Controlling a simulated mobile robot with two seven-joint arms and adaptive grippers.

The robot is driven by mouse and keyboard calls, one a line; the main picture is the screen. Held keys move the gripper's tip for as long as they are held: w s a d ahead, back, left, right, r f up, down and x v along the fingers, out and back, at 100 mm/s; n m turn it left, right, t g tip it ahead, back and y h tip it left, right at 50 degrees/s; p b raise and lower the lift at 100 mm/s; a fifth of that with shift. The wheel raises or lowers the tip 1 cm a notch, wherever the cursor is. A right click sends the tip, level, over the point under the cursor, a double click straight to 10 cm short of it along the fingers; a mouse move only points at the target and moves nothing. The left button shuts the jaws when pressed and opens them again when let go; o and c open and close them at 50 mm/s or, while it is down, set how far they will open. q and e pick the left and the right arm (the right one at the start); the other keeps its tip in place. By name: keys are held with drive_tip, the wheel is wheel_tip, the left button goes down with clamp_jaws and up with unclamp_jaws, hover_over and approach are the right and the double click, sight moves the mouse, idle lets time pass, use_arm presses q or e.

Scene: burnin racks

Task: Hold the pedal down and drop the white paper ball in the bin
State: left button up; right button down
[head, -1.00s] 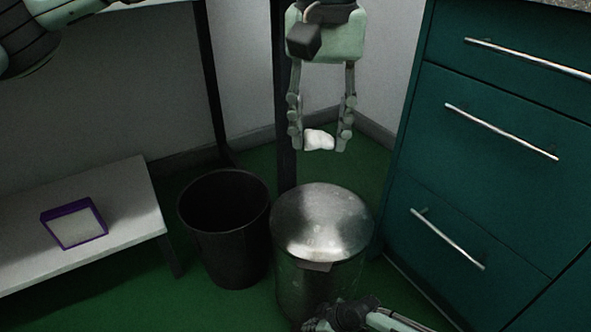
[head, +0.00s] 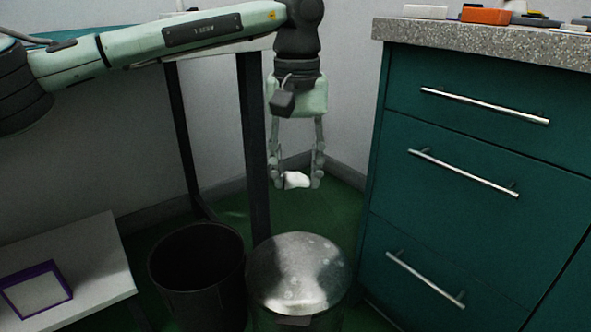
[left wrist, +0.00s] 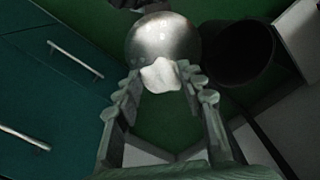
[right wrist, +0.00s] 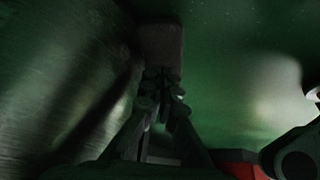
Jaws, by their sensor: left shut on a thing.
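The white paper ball (head: 297,180) is between the fingertips of my left gripper (head: 298,183), which is shut on it and points down. The ball hangs in the air above and behind the metal pedal bin (head: 300,272), whose domed lid is down. In the left wrist view the ball (left wrist: 161,75) overlaps the lid (left wrist: 160,40). In the right wrist view my right gripper (right wrist: 160,82) is low near the floor, its fingers together and empty. Its tips are at the dark pedal (right wrist: 160,45); I cannot tell whether they touch it. The bin's metal side (right wrist: 60,80) is on the left.
An open black bin (head: 197,270) stands left of the pedal bin. A low white bench (head: 100,262) with a purple-edged box (head: 38,288) is at the left. Teal drawers (head: 470,160) with bar handles stand at the right. A dark table leg (head: 252,150) rises behind the bins.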

drive_tip(key=shift+f, duration=0.35)
idle(0.3)
drive_tip(key=shift+s+d+f, duration=0.1)
drive_tip(key=shift+f, duration=1.8)
use_arm(q)
drive_tip(key=o, duration=0.7)
drive_tip(key=shift+o, duration=0.2)
drive_tip(key=o, duration=0.9)
drive_tip(key=shift+c, duration=0.2)
use_arm(e)
drive_tip(key=shift+r, duration=0.2)
